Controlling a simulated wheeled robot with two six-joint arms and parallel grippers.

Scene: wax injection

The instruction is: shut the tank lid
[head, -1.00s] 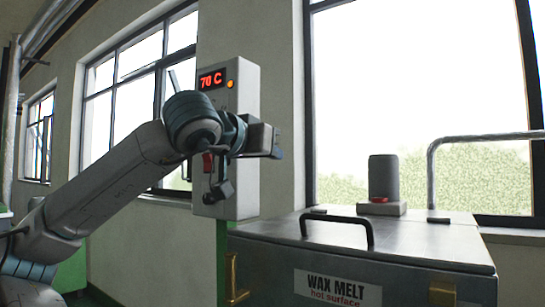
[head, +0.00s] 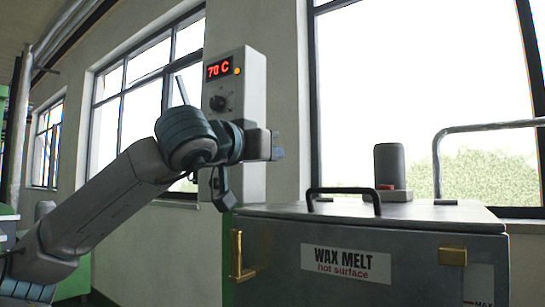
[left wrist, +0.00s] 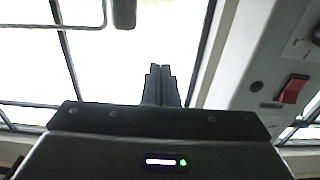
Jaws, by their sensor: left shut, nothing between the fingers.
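The wax tank (head: 285,255) stands at the lower right of the head view, with a "WAX MELT hot surface" label on its front. Its grey metal lid (head: 430,213) lies flat across the top, seen almost edge-on, with no gap that I can make out. A black bar handle (head: 343,191) stands on the lid. My left gripper (head: 277,146) is above lid level, up and left of the handle and apart from it. Its fingers are together and empty in the left wrist view (left wrist: 161,85). My right gripper is not in view.
A wall control box (head: 250,85) reading 70 C is close behind my left wrist; its red switch (left wrist: 292,89) shows in the left wrist view. A dark cylinder (head: 390,165) and a bent pipe (head: 438,155) rise behind the handle. Brass latches (head: 237,255) are on the tank front.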

